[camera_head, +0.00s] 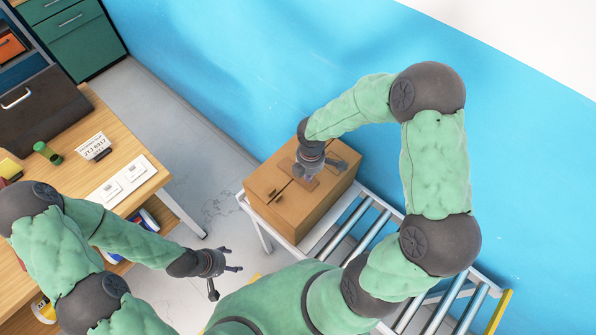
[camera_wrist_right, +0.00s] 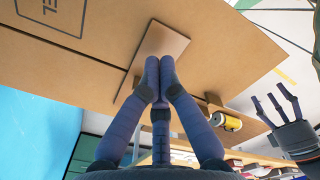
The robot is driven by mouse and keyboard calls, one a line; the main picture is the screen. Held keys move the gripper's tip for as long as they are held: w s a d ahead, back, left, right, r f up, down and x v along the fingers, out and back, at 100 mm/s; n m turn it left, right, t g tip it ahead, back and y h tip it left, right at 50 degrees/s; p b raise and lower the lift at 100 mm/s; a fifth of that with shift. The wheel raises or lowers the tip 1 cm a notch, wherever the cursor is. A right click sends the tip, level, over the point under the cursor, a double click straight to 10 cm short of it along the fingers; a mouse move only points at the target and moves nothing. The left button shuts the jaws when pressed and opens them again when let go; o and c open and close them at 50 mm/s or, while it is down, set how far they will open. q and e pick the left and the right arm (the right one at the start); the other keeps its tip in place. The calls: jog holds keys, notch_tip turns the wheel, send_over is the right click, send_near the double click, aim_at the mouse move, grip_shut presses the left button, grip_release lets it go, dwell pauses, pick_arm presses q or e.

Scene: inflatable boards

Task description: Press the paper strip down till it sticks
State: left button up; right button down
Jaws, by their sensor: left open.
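A cardboard box (camera_head: 325,215) stands on a roller conveyor, and its top fills much of the right wrist view (camera_wrist_right: 230,50). A small brown paper strip (camera_wrist_right: 172,42) lies across the seam on the box top, partly covered by my right gripper. It also shows in the head view (camera_head: 308,184). My right gripper (camera_wrist_right: 160,68) has its fingertips together over the strip; they look to be at its surface, though exact contact cannot be told. My left gripper (camera_head: 232,268) is open and empty in the air, away from the box; its spread fingers also show in the right wrist view (camera_wrist_right: 278,108).
The roller conveyor (camera_head: 355,222) runs beneath the box toward the lower right, close to the blue wall (camera_head: 230,60). Grey floor lies between.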

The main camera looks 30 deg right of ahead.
jog(key=shift+r+p, duration=1.45)
jog(key=shift+r, duration=0.45)
